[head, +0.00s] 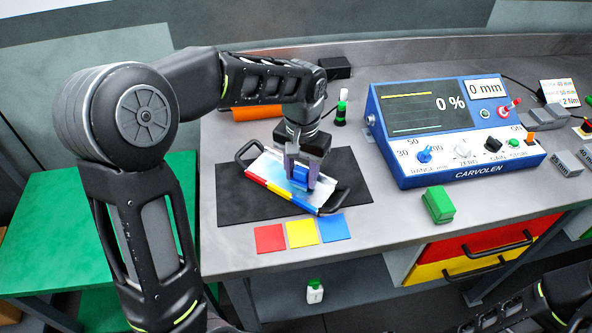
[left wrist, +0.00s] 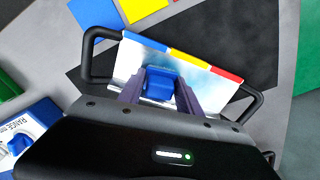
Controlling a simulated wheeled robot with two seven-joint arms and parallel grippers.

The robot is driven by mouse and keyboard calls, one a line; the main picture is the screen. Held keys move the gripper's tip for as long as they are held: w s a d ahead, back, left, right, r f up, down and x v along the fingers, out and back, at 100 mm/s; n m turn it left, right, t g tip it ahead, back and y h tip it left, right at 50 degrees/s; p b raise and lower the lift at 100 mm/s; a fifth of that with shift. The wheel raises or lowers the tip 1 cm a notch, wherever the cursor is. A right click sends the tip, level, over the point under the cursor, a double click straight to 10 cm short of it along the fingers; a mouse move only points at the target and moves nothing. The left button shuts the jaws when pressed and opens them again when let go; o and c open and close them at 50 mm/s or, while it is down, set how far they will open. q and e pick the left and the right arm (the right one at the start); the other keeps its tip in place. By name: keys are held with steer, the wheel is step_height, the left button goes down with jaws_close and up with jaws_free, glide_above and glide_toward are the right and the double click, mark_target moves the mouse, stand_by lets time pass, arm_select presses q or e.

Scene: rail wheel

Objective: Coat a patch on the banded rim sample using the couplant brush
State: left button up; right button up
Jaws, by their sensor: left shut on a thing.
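The banded rim sample (head: 262,180) is a shiny silver plate with red, yellow and blue bands along its near edge and black handles at both ends. It lies on a black mat (head: 232,206). My left gripper (head: 301,178) points down over the sample, shut on a blue block (head: 300,174). This may be the couplant brush; its underside is hidden. In the left wrist view the blue block (left wrist: 160,85) sits between the fingers over the sample's silver face (left wrist: 132,58). I cannot tell whether it touches. The face has pale bluish sheen. My right gripper is out of view.
Red (head: 269,238), yellow (head: 301,233) and blue (head: 333,228) squares lie in front of the mat. A blue meter (head: 450,130) reading 0 % stands to the right, with a green block (head: 438,205) before it. An orange piece (head: 256,113) lies behind the mat.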

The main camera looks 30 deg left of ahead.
mark_target(325, 197)
arm_select(q)
steer(key=shift+s+d+f, duration=0.1)
steer(key=shift+d, duration=0.1)
steer(key=shift+s+d, duration=0.15)
steer(key=shift+d, duration=1.35)
steer(key=shift+d, duration=0.1)
steer(key=shift+s+d, duration=0.15)
steer(key=shift+d, duration=0.6)
steer(key=shift+s+d, duration=0.1)
steer(key=shift+d, duration=0.6)
steer(key=shift+d, duration=0.1)
